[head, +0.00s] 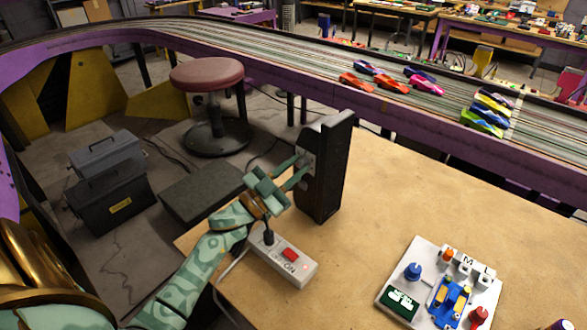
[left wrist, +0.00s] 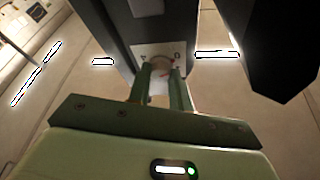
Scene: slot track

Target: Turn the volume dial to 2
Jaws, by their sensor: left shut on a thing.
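The plate is on the face of a black upright box (head: 331,170) at the table's left edge. My left gripper (head: 302,168) reaches the face of the box from the left. In the left wrist view its two fingers (left wrist: 161,78) are shut on the dial, one on each side. A small reddish mark shows on the dial. The plate's markings are too small and partly covered to read, so the dial's setting cannot be told. My right gripper is not in view.
A white power strip (head: 284,262) with a red switch lies below my left gripper. A white control board (head: 437,285) with knobs lies at the front right. The tan table (head: 400,200) is clear between them. The slot track (head: 300,55) with several toy cars runs behind.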

